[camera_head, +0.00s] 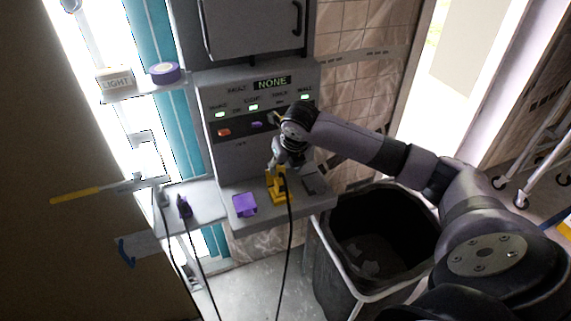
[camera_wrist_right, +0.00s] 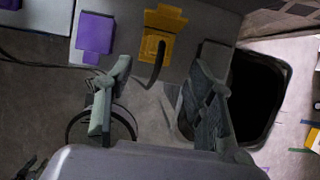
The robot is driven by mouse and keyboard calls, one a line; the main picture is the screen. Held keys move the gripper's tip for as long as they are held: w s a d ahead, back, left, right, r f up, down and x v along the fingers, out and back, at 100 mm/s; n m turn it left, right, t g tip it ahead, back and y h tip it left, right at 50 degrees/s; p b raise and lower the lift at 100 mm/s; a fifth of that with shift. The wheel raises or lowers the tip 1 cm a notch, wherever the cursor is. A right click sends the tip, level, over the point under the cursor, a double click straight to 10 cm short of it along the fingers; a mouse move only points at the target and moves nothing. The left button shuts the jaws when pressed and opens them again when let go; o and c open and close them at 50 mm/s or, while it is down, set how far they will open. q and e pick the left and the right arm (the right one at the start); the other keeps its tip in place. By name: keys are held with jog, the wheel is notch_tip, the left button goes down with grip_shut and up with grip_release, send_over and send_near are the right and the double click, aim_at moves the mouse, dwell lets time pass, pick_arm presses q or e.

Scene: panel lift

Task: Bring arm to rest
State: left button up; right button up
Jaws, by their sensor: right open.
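My right arm reaches in from the right of the head view, and its gripper (camera_head: 285,155) is in front of the grey control panel (camera_head: 232,152). In the right wrist view my right gripper (camera_wrist_right: 158,88) has its two fingers spread, with nothing held between them. A yellow fixture (camera_head: 278,192) with a black cable stands on the panel's grey ledge, just below the gripper in the head view. It also shows past the fingertips in the right wrist view (camera_wrist_right: 162,30). Whether they touch is unclear. My left gripper is not in view.
A purple block (camera_head: 244,204) sits on the ledge left of the yellow fixture. A black bin (camera_head: 345,268) stands below my right arm. A side shelf holds a purple tape roll (camera_head: 164,72) and a LIGHT box (camera_head: 116,80). A yellow-handled tool (camera_head: 80,197) is at the left.

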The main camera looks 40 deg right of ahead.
jog(key=shift+s+r, duration=0.15)
jog(key=shift+r, duration=0.15)
dwell(0.4)
